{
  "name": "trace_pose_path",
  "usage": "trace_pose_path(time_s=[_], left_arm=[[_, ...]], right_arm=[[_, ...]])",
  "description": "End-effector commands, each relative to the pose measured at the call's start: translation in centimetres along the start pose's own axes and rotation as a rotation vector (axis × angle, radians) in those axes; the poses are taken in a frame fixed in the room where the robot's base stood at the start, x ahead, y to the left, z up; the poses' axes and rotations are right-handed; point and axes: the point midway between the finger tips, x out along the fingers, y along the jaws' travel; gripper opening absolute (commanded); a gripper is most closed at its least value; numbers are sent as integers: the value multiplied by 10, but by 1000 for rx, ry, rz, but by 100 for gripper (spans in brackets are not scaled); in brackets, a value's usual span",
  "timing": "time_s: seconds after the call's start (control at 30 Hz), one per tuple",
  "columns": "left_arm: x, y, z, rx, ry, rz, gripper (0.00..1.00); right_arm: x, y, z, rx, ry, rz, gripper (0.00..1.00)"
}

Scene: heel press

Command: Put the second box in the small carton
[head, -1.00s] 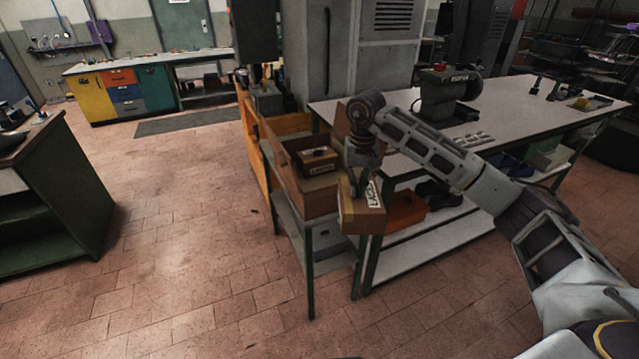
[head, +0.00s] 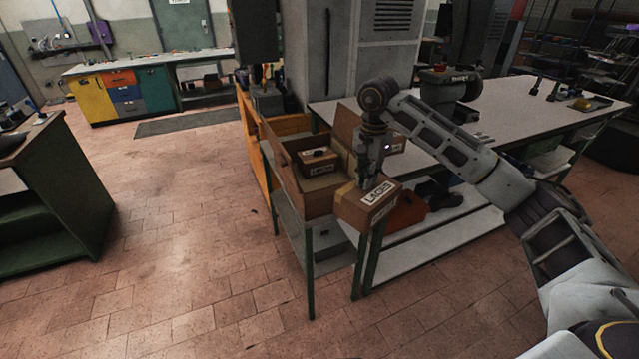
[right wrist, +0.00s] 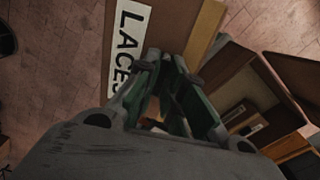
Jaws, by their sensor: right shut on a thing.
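The small carton (head: 321,202) is open and stands on a narrow table, its flaps spread. One brown box (head: 319,161) with a white label sits inside it. My right gripper (head: 368,181) is shut on a second brown box (head: 361,210), labelled LACES, held in the air just right of and in front of the carton. In the right wrist view the held box (right wrist: 175,22) is at the top by the green fingers (right wrist: 168,88), and the open carton (right wrist: 238,75) lies to the right. The box is outside the carton. My left gripper is not in view.
A green cabinet (head: 60,195) stands at left; the floor between is clear.

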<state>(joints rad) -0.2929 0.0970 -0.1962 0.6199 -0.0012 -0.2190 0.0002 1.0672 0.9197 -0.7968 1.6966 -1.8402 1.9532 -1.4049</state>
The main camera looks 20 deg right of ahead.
Motion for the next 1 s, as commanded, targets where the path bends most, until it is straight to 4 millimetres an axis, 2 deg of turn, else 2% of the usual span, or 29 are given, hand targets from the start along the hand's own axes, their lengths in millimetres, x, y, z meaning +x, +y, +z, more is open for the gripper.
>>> trace_pose_path(time_s=[1.0], left_arm=[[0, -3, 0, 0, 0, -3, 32]], right_arm=[[-10, 16, 3, 788, -1, -2, 0]])
